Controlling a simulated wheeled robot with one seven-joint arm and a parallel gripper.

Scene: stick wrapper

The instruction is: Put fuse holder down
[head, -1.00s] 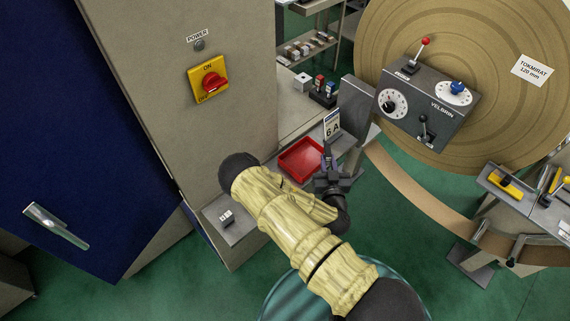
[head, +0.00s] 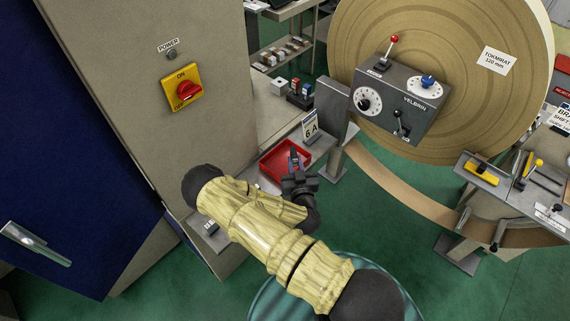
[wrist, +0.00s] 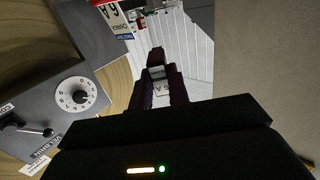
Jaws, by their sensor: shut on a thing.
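My gripper (head: 295,168) is shut on a small dark piece, which I take for the fuse holder (head: 293,157). In the wrist view the fuse holder (wrist: 156,57) stands out dark between the fingertips (wrist: 158,82), with a pale patch low on it; the fingers cover much of it. In the head view the gripper overlaps the right part of a shallow red tray (head: 272,158). I cannot tell how high the fuse holder is above the tray.
A "6 A" sign (head: 310,126) stands behind the tray. A grey control box (head: 400,100) and large brown roll (head: 490,105) are to the right. The beige cabinet (head: 200,130) with a red switch (head: 188,91) is to the left. A small block (head: 210,227) lies left of my arm.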

